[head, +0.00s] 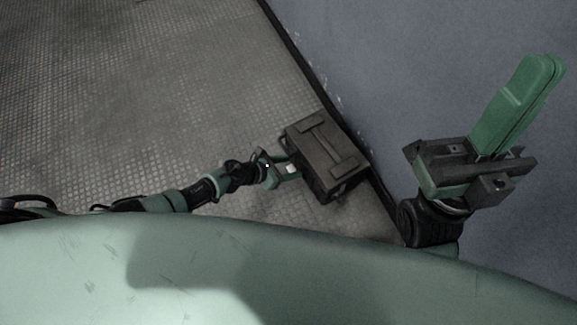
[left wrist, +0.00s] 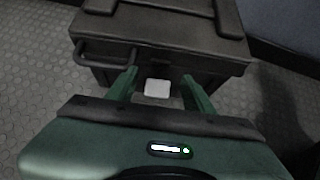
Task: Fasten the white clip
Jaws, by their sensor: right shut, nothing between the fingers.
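The white clip (head: 291,169) is a small pale plate on the near side of a dark case (head: 322,150). It also shows in the left wrist view (left wrist: 157,88), low on the case's front below the lid edge. My left gripper (head: 286,168) is open at the case's front. In the left wrist view its two green fingers (left wrist: 159,92) stand one on each side of the clip, with a gap to both. I cannot tell whether the clip is latched. My right gripper (head: 548,68) is shut and empty, raised at the right, far from the clip.
The case has a dark bar handle (left wrist: 105,56) on its front, left of the clip. A blue-grey wall (head: 350,60) with a dark base strip stands right behind the case. The textured floor (head: 130,90) to the left is clear.

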